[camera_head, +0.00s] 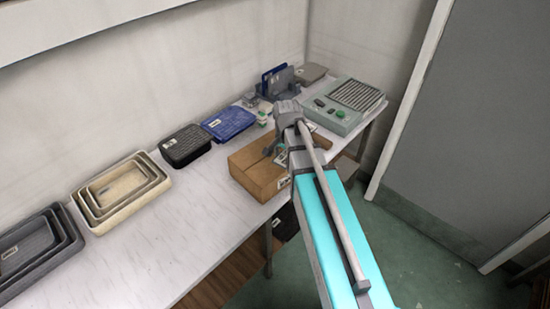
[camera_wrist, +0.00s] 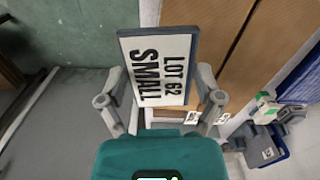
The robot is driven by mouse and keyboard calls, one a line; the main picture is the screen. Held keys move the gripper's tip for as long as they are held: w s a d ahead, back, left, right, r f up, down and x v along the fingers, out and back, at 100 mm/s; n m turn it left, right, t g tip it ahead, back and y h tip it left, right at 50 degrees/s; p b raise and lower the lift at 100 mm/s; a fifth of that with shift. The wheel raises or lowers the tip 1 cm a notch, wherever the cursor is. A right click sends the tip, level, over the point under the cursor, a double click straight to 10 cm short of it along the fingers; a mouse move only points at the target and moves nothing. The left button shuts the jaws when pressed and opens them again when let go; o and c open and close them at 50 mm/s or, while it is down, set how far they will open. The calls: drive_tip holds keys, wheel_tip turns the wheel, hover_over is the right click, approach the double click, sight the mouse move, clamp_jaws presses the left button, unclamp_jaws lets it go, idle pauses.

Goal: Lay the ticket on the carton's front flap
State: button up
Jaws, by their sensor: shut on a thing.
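My gripper (camera_wrist: 160,76) is shut on the ticket, a pale plate with a dark border reading "LOT 62 SMALL" (camera_wrist: 158,68). One finger is at each side of the ticket in the wrist view. The carton (camera_head: 251,177) is a brown cardboard box near the bench's front edge in the head view. Its brown panels (camera_wrist: 210,38) also show beside and behind the ticket in the wrist view, split by a dark seam. The arm and gripper (camera_head: 278,146) are over the carton's right part in the head view and hide some of it. I cannot tell whether the ticket touches the carton.
A black tray (camera_head: 186,146) and a blue tray (camera_head: 229,122) lie behind the carton. Nested cream trays (camera_head: 122,188) and dark grey trays (camera_head: 38,248) stand at left. A grey-green machine (camera_head: 342,104) stands at right. The bench (camera_head: 178,222) is bare left of the carton.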

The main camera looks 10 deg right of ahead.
sight(285, 158)
drive_tip(key=shift+a, duration=0.15)
drive_tip(key=shift+s+r, duration=0.15)
drive_tip(key=shift+r, duration=0.05)
drive_tip(key=s+d+r+m+p, duration=0.1)
drive_tip(key=s+d+r+p, duration=0.1)
drive_tip(key=s+r+p, duration=0.5)
drive_tip(key=shift+s+d, duration=0.15)
drive_tip(key=shift+s, duration=0.7)
drive_tip(key=shift+f, duration=0.1)
drive_tip(key=w+f+b, duration=0.1)
drive_tip(key=w, duration=0.2)
drive_tip(key=w+a+f+b, duration=0.1)
drive_tip(key=w, duration=0.2)
drive_tip(key=w+a+f+b, duration=0.1)
drive_tip(key=w+f+b, duration=0.1)
drive_tip(key=w, duration=0.1)
drive_tip(key=shift+f, duration=0.1)
drive_tip(key=w+f+b, duration=0.2)
drive_tip(key=w+a+f+b, duration=0.1)
drive_tip(key=w+f+b, duration=0.1)
drive_tip(key=shift+f+b, duration=0.35)
drive_tip(key=shift+f, duration=0.05)
drive_tip(key=shift+d, duration=0.1)
